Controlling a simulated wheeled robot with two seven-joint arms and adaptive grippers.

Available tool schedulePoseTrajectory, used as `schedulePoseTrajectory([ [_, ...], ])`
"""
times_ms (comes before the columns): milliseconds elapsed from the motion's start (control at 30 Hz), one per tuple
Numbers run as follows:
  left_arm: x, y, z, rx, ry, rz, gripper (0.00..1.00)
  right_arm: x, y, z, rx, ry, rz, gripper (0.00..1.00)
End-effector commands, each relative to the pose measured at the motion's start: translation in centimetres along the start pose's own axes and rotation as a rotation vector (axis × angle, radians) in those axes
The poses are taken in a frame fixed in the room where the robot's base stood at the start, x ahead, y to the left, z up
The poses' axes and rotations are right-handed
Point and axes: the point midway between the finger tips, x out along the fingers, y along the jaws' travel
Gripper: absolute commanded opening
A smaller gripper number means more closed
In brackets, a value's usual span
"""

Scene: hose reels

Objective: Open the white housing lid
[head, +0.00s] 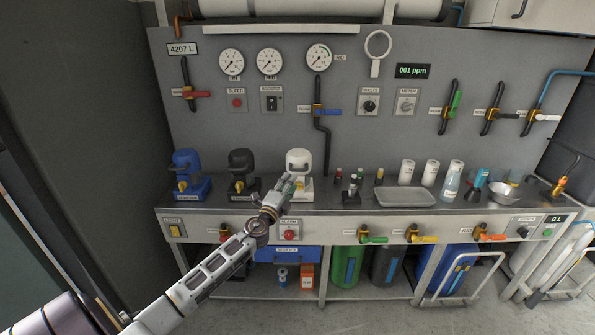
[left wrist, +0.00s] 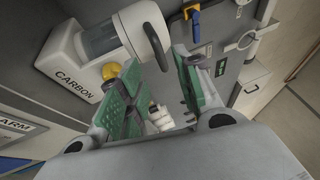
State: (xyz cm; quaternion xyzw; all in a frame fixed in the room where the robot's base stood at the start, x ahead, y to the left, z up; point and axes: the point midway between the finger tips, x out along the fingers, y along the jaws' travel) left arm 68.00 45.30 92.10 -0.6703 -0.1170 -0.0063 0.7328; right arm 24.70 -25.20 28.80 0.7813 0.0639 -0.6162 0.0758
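The white housing (head: 299,159) stands on the bench, right of the black one. In the left wrist view its base (left wrist: 72,72) reads CARBON, with a clear cylinder (left wrist: 97,36) and a yellow knob (left wrist: 111,71). The lid's white looped handle (left wrist: 148,22) has a dark inner side. The lid looks closed. My left gripper (head: 287,183) is in front of the housing, hiding part of its base. In the left wrist view my left gripper (left wrist: 158,62) is open, its green-padded fingers apart near the handle's end; I cannot tell whether they touch it. My right gripper is not in view.
A black housing (head: 241,166) and a blue housing (head: 186,167) stand to the left. Small bottles (head: 353,184) and a metal tray (head: 398,197) are to the right. Gauges, valves and switches line the grey panel (head: 350,140) behind. An alarm button (head: 289,235) is below on the bench front.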

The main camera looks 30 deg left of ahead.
Motion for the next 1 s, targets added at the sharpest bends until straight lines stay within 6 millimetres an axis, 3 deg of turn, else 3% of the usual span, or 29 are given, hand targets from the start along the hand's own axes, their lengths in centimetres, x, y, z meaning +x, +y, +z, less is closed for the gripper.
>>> schedulePoseTrajectory([
  [1000,7.0,0.0,0.0,0.0,0.0,-0.001,0.34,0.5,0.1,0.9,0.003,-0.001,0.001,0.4],
])
